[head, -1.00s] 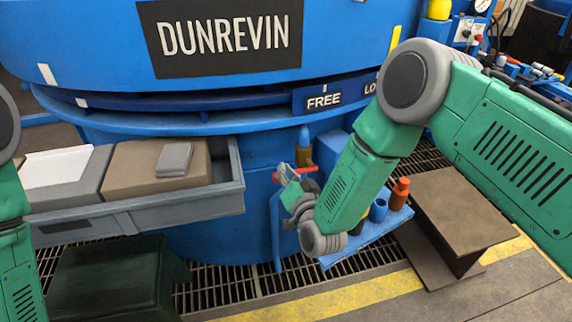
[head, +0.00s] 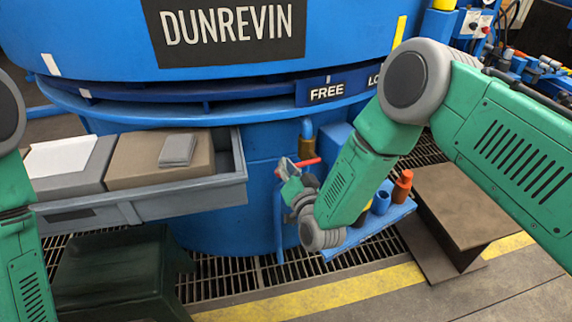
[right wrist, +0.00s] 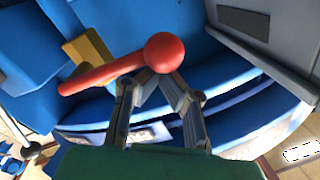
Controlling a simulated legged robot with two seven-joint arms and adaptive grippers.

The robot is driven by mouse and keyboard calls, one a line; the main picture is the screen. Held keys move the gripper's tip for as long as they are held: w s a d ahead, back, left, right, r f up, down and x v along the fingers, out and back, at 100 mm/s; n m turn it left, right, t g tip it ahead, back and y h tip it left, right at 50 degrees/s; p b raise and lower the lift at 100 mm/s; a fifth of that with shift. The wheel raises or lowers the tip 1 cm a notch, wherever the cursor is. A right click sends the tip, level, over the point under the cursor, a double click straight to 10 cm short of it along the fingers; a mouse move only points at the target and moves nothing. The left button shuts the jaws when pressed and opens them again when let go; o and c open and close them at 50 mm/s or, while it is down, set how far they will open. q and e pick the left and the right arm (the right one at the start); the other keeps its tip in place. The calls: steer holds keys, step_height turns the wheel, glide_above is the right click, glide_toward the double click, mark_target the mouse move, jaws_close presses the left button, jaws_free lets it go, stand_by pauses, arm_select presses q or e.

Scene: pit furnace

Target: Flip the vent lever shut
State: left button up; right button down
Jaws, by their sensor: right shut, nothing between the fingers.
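The vent lever is a red bar with a round ball knob. In the head view the lever (head: 309,161) is partly hidden behind my right gripper (head: 288,169). In the right wrist view the lever (right wrist: 103,74) runs from lower left to its ball, just beyond my right gripper's fingertips (right wrist: 157,78). The fingers are shut with nothing between them, close to the bar and ball; I cannot tell whether they touch it. My left arm shows at the left edge of the head view, but its gripper is out of frame.
A grey tray (head: 190,194) with blocks stands left. A blue shelf (head: 395,213) with an orange bottle (head: 402,186) and a brown beam (head: 462,210) stand right. The blue furnace body (head: 200,225) is behind.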

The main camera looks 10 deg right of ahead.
mark_target(302, 165)
steer(key=r, duration=0.1)
steer(key=w+r+p, duration=0.1)
steer(key=d+r+p, duration=0.1)
steer(key=shift+w+r, duration=0.1)
steer(key=shift+w, duration=0.25)
arm_select(q)
steer(key=shift+s+d+r+p, duration=0.1)
steer(key=shift+d+r+p, duration=0.15)
steer(key=shift+r, duration=0.4)
steer(key=shift+s+d+r+p, duration=0.15)
steer(key=shift+r+p, duration=0.2)
steer(key=shift+r, duration=0.25)
steer(key=shift+w+d+r+p, duration=0.1)
steer(key=shift+d+r+p, duration=0.15)
steer(key=shift+r, duration=0.4)
arm_select(e)
steer(key=s+d, duration=0.2)
steer(key=s, duration=0.8)
steer(key=shift+d, duration=0.3)
arm_select(q)
steer(key=shift+a, duration=0.1)
arm_select(e)
steer(key=shift+f, duration=0.2)
